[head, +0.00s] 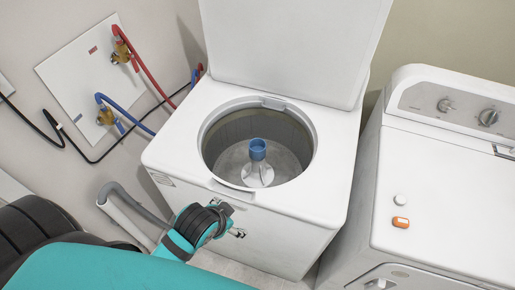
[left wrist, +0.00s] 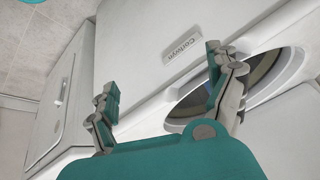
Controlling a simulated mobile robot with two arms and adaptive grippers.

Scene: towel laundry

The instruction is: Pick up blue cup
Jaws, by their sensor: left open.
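The blue cup (head: 258,149) is inside the open tub of the top-loading washer (head: 170,150). It sits at the top of the white agitator (head: 257,174). My left gripper (head: 232,222) is low at the washer's front, below the rim and apart from the cup. In the left wrist view my left gripper (left wrist: 162,64) has its two fingers spread wide with nothing between them. My right gripper is not in view.
The washer lid (head: 285,45) stands open at the back. A dryer (head: 450,190) to the right carries a small white round item (head: 400,200) and an orange-and-white item (head: 400,222). Red and blue hoses (head: 125,108) and a grey drain hose (head: 135,197) are at the left wall.

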